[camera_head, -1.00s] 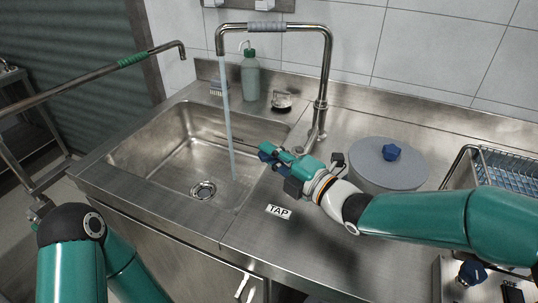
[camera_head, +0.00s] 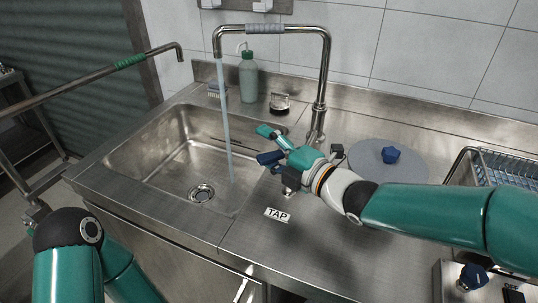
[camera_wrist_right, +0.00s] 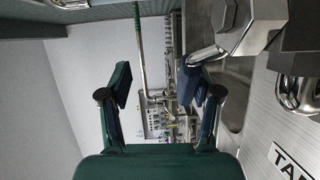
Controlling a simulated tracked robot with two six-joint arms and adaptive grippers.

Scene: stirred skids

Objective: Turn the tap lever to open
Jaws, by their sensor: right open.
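The tap (camera_head: 321,95) rises behind the sink's right side, its spout arching left. A stream of water (camera_head: 227,115) runs from the spout into the steel sink (camera_head: 165,165). My right gripper (camera_head: 263,144) is open in front of the tap's base, with its fingers spread over the sink's right edge. The lever is mostly hidden by the gripper in the head view. In the right wrist view, a rounded metal rod (camera_wrist_right: 205,53), which looks like the lever, projects from the tap body beside the right-hand finger. I cannot tell if they touch. My left gripper is out of view.
A "TAP" label (camera_head: 278,214) lies on the counter before the gripper. A green bottle (camera_head: 249,80) stands behind the sink. A round grey lid (camera_head: 375,170) with a blue knob and a wire rack (camera_head: 505,168) are at the right. A rail (camera_head: 90,82) crosses the left side.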

